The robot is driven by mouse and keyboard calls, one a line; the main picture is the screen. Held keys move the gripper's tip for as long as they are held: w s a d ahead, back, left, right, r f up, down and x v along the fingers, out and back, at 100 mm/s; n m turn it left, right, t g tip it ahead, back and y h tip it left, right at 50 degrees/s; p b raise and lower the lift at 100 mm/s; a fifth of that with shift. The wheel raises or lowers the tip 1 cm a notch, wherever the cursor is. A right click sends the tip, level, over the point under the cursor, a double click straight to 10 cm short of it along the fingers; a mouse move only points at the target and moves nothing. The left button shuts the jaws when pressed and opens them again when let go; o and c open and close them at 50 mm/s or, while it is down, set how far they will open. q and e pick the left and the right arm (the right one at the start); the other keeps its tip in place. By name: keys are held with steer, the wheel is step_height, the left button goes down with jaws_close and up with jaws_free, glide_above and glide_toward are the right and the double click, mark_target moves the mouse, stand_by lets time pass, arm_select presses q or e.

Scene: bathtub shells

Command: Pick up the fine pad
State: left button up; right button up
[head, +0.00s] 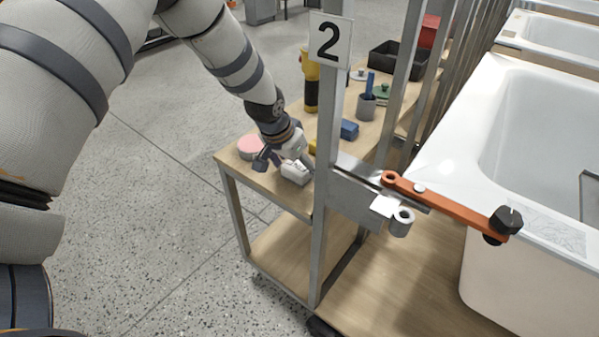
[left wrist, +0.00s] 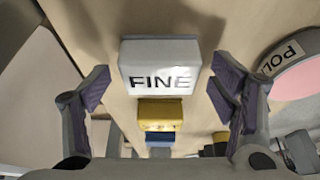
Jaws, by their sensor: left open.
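The fine pad (left wrist: 160,68) is a white block with the word FINE on its face. In the left wrist view it lies on the wooden shelf between the open fingers of my left gripper (left wrist: 163,95). It does not appear to touch either finger. In the head view the fine pad (head: 296,173) is a small white block near the front edge of the wooden shelf (head: 232,156). My left gripper (head: 278,160) is just above and beside it, open. My right gripper is not in view.
A pink round pad (head: 250,147) sits left of the gripper. A yellow block (left wrist: 160,114) and a blue block (head: 349,129) lie behind the pad. A metal post with a number 2 sign (head: 330,41) and an orange lever (head: 450,205) stand to the right, before a white bathtub (head: 450,130).

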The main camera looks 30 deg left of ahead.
mark_target(297, 166)
arm_select(q)
steer(key=shift+w+f, duration=0.1)
steer(key=shift+f, duration=0.3)
steer(key=shift+r, duration=0.15)
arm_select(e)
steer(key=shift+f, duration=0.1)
arm_select(q)
steer(key=c, duration=1.2)
steer(key=shift+c, duration=0.2)
step_height(297, 166, up, 10)
steer(key=shift+p, duration=0.65)
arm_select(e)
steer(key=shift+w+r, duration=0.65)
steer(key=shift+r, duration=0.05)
